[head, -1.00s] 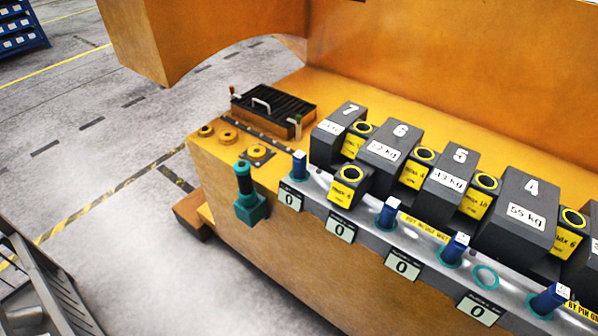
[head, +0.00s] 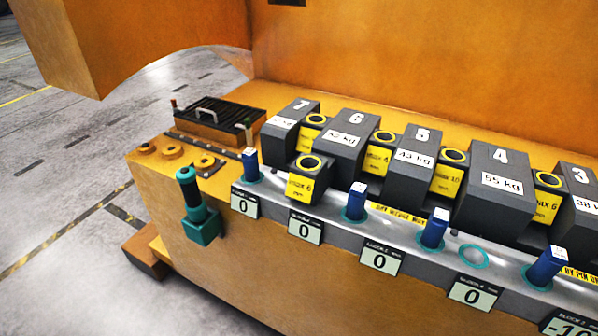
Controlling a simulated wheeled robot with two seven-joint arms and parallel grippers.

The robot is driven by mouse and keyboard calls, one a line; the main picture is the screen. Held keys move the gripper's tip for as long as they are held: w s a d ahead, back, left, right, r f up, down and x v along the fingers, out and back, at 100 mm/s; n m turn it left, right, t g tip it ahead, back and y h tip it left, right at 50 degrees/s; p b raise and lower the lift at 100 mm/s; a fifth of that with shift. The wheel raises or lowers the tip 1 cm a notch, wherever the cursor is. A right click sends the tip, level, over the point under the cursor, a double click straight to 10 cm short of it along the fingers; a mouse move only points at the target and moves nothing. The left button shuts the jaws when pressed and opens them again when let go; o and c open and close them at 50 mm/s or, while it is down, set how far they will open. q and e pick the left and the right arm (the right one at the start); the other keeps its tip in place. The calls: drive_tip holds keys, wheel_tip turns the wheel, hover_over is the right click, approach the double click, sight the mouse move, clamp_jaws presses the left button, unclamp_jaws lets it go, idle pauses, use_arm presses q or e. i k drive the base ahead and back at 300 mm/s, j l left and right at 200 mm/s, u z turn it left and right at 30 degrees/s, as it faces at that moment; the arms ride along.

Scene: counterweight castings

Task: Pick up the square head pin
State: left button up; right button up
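Several blue pins with squarish, light-topped heads stand along the grey front rail (head: 405,233): one at the left end (head: 250,165), one left of the middle (head: 355,202), one further right (head: 434,229) and one leaning at the right (head: 546,267). Teal rings surround their bases. An empty teal ring (head: 474,257) lies between the two right-hand pins. A teal square block with a black upright grip (head: 199,222) hangs at the orange body's left front. I cannot tell which of these is the square head pin. Neither gripper is in view.
Dark numbered castings, including number 7 (head: 292,126), 6 (head: 346,140), 5 (head: 416,157) and 4 (head: 497,183), stand behind the rail. Yellow-labelled blocks sit among them; one (head: 307,182) stands forward. A black slatted tray (head: 221,118) is at the back left. Open floor (head: 70,150) lies left.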

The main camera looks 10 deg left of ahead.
sight(249, 156)
drive_tip(key=i+j+z, duration=0.1)
drive_tip(key=j+z, duration=0.65)
drive_tip(key=i+j+z, duration=0.1)
drive_tip(key=j+z, duration=0.3)
drive_tip(key=l, duration=0.1)
